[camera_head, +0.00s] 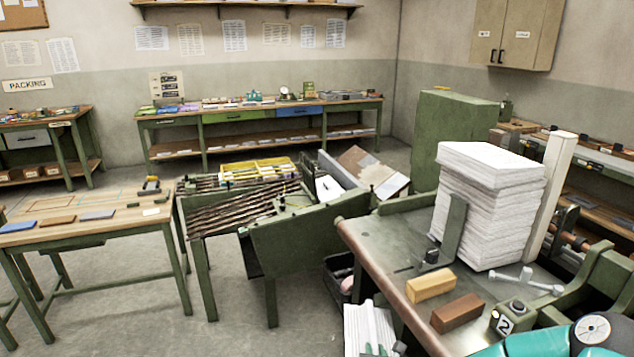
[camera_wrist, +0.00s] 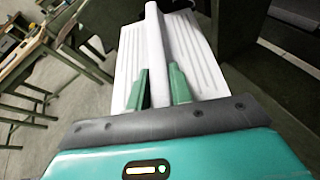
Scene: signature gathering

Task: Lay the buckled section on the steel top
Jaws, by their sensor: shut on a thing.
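The buckled section is a white folded paper piece (camera_head: 367,325) at the bottom middle of the head view, beside the steel top's near left edge and apart from it. In the wrist view the section (camera_wrist: 200,45) spreads out with a raised ridge along its middle. My gripper (camera_wrist: 160,88) is shut on that ridge, with a green finger on each side. In the head view only the green fingertips (camera_head: 375,350) show at the bottom edge. The steel top (camera_head: 385,238) is the grey bench top at right, with a rounded brownish front edge.
On the steel top stand a tall white paper stack (camera_head: 490,205), a green upright plate (camera_head: 454,230), a tan block (camera_head: 430,284), a brown block (camera_head: 458,312) and a metal clamp handle (camera_head: 525,281). The left part of the top is bare. A green hopper (camera_head: 300,235) stands beyond.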

